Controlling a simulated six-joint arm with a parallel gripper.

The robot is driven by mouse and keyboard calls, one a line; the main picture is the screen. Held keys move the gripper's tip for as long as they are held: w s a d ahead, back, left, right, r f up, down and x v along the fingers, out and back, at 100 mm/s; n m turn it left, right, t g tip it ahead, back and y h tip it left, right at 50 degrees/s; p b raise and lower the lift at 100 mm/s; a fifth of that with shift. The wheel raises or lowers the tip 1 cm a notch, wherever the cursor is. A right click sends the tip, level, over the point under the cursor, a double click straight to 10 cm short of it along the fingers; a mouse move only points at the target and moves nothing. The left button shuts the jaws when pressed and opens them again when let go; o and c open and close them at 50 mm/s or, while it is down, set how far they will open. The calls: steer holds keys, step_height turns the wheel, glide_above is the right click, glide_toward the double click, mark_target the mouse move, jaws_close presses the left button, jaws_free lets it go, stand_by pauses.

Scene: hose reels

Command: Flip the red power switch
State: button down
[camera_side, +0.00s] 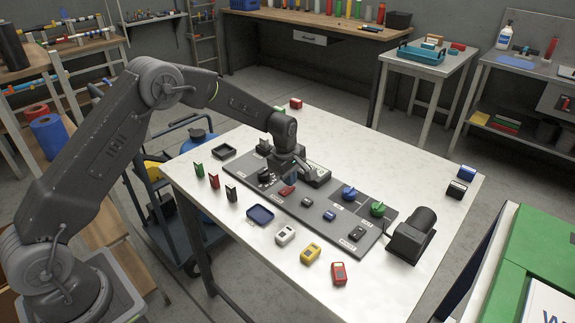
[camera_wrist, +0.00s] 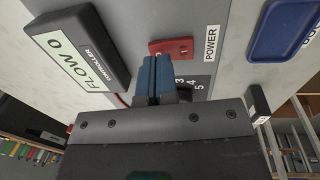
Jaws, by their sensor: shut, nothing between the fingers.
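The red power switch (camera_side: 288,191) sits on the dark grey control panel (camera_side: 322,222) on the table. In the wrist view the red switch (camera_wrist: 171,46) lies just beyond my fingertips, beside a white POWER label (camera_wrist: 211,42). My gripper (camera_wrist: 153,66) has its two blue fingers together with nothing between them. The fingertips point at the near edge of the switch; I cannot tell whether they touch it. In the side view my gripper (camera_side: 291,170) is low over the panel, behind the switch. The fingers partly cover a numbered dial (camera_wrist: 184,92).
A FLOW controller box (camera_wrist: 78,48) is left of my fingers in the wrist view. Blue and green knobs (camera_side: 377,209) and small switches fill the panel's right part. A blue tray (camera_side: 260,214) and several small blocks lie in front. A black device (camera_side: 411,236) stands at right.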

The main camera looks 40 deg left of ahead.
mark_target(282, 194)
steer(key=shift+w+f, duration=0.1)
steer(key=shift+f, duration=0.6)
steer(key=shift+f, duration=0.2)
steer(key=shift+s+r, duration=0.2)
steer(key=shift+s, duration=0.55)
steer(key=shift+r, duration=0.15)
step_height(282, 194, up, 14)
steer(key=s, duration=0.1)
steer(key=shift+s+f, duration=0.2)
steer(key=shift+s, duration=0.15)
